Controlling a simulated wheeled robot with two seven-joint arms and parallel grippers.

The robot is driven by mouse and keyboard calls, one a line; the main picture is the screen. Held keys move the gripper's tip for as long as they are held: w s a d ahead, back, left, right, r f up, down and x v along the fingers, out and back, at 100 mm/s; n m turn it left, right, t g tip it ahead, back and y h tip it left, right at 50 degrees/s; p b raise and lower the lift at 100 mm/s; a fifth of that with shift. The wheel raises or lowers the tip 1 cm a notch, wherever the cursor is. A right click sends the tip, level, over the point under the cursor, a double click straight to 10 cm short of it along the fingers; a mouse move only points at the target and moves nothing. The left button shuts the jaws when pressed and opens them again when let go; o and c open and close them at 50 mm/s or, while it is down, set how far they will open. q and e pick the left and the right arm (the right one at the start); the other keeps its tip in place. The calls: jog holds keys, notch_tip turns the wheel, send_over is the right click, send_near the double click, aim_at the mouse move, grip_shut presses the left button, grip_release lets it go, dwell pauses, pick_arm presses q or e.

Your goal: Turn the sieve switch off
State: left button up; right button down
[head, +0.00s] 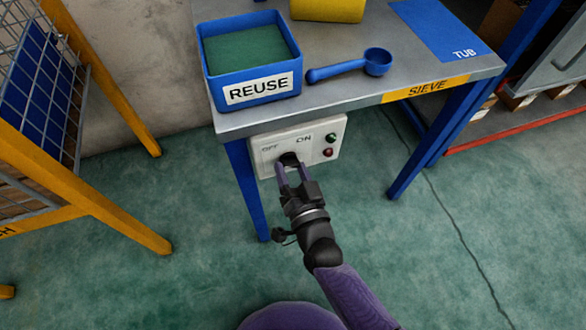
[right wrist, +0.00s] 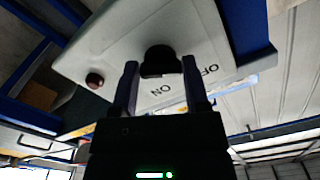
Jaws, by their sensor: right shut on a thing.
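The white switch box (head: 268,167) hangs under the front edge of the sieve table (head: 345,103). It is marked OFF on the left and ON on the right, with a green lamp (head: 331,138) above a red lamp (head: 328,152). Its black knob (head: 289,158) sits below the lettering. My right gripper (head: 291,172) is shut on the knob, one finger on each side. The right wrist view shows the knob (right wrist: 158,60) between the fingertips. Which mark the knob points to is hard to tell. My left gripper is not in view.
On the table stand a blue REUSE box (head: 261,91) with a green pad, a blue scoop (head: 350,67) and a yellow object (head: 327,9). Blue table legs flank the switch box. A yellow-framed cage (head: 110,90) stands at left. Green floor is clear in front.

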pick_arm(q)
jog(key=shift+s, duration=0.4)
pick_arm(e)
jog(key=m, duration=0.4)
jog(key=shift+m, duration=0.3)
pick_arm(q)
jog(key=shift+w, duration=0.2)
pick_arm(e)
jog(key=shift+s, duration=0.1)
jog(key=shift+c, duration=1.5)
grip_release()
jog(key=shift+o, duration=1.1)
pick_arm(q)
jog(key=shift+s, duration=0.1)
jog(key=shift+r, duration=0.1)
